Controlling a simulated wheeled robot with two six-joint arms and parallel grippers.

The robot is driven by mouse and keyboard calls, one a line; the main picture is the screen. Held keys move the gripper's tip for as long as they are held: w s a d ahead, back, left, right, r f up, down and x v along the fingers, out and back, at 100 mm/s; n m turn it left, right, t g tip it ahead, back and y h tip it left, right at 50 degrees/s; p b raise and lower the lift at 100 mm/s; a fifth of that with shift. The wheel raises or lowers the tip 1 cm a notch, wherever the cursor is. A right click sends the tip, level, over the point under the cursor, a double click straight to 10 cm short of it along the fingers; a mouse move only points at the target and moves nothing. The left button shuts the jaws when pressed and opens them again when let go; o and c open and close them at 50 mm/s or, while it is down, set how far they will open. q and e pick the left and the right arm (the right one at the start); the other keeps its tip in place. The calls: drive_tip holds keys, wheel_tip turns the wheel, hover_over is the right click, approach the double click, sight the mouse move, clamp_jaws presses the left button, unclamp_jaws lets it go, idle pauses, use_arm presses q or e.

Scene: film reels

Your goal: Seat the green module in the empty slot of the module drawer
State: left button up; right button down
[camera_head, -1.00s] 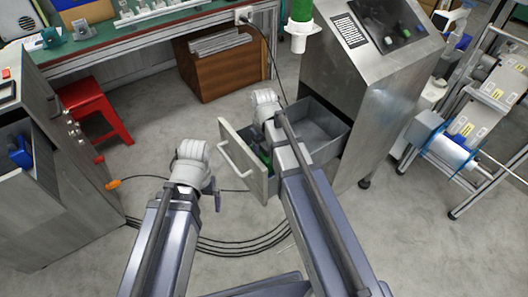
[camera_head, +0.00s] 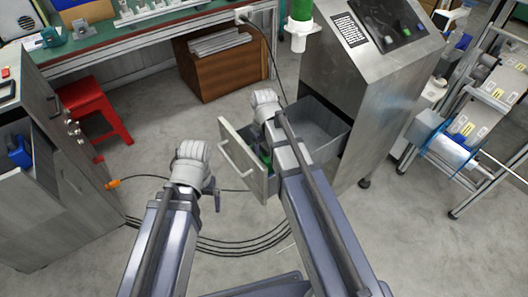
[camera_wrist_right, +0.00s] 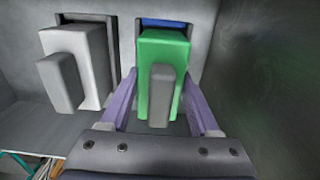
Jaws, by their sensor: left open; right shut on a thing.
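The green module (camera_wrist_right: 162,75) is between the fingers of my right gripper (camera_wrist_right: 160,100), which is shut on it. In the right wrist view it stands at the mouth of a slot with a blue inside (camera_wrist_right: 165,23). How deep it sits in that slot is hard to tell. The open module drawer (camera_head: 241,160) is in the head view, with a patch of green showing beside my right arm; my arm hides most of that gripper there. A white module (camera_wrist_right: 82,65) is in the neighbouring slot. My left gripper (camera_head: 214,190) is open and empty, left of the drawer.
The drawer belongs to a metal console (camera_head: 360,95). A grey cabinet (camera_head: 55,180) stands at the left, with a red stool (camera_head: 92,110) behind it. Black cables (camera_head: 235,246) lie on the floor. A roller machine (camera_head: 455,148) is at the right.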

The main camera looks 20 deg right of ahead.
drive_tip(key=shift+f+b, duration=0.4)
drive_tip(key=shift+f, duration=0.05)
drive_tip(key=shift+c, duration=2)
unclamp_jaws()
drive_tip(key=shift+r, duration=0.15)
wheel_tip(320, 180, up, 11)
drive_tip(key=p, duration=1.1)
drive_tip(key=shift+f, duration=0.3)
wheel_tip(320, 180, down, 8)
drive_tip(key=b, duration=0.7)
drive_tip(key=shift+r+b, duration=0.25)
drive_tip(key=shift+b, duration=0.15)
